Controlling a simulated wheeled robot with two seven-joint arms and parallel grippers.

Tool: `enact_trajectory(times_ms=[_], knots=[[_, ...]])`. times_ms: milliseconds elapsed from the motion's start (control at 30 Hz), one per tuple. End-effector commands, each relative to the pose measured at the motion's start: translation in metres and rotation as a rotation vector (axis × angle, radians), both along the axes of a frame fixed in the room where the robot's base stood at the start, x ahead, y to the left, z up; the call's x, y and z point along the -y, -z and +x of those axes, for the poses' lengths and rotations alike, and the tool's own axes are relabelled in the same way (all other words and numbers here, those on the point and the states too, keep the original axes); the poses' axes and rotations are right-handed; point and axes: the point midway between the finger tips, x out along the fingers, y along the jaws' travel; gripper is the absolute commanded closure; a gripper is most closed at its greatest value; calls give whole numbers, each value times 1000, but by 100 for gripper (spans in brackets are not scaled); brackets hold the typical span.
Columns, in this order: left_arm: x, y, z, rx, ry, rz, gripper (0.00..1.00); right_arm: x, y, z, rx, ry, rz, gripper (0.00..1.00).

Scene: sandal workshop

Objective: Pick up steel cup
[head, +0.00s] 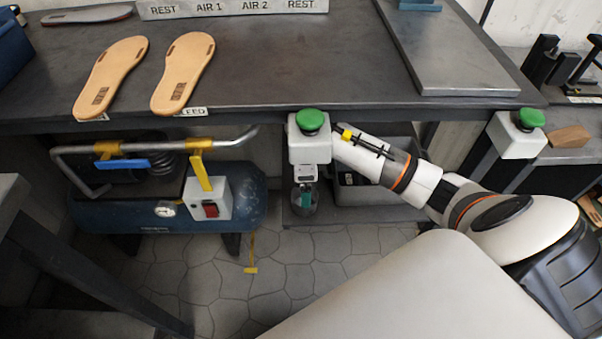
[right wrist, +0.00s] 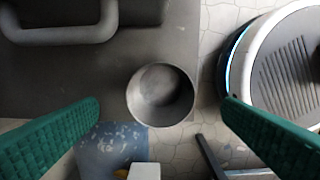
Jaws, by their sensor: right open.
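The steel cup (right wrist: 161,94) is a grey round metal cup. In the right wrist view I look down into its open mouth, and it looks empty. It stands near the edge of a dark low shelf (right wrist: 70,85). My right gripper (right wrist: 161,104) is open, its two green fingers spread to the left and right of the cup in that view. I cannot tell whether the fingertips are level with the rim or above it. In the head view the cup (head: 299,207) is under the bench, partly hidden by the right gripper (head: 306,199). My left gripper is not in view.
The workbench (head: 290,80) overhangs the low shelf, with green-topped button boxes (head: 310,121) on its front edge. A grey crate (head: 372,198) stands right of the cup. A blue compressor (head: 150,212) with pipework is to the left. Tiled floor (head: 300,262) is open in front.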

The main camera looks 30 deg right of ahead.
Motion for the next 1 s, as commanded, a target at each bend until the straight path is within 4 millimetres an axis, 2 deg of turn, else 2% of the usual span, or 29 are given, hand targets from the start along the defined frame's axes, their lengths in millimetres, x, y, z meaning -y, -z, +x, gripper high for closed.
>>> enact_trajectory(times_ms=[33, 400, 700, 767, 1000], knots=[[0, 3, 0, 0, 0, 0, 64, -1, 9, -1, -4, 1, 3, 11], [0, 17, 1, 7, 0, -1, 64, -1, 58, -1, -2, 1, 7, 11], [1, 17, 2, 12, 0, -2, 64, 0, 63, -1, 1, -1, 7, 11], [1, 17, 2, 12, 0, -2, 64, 0, 63, -1, 1, -1, 7, 18], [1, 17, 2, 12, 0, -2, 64, 0, 63, -1, 1, 0, 7, 57]])
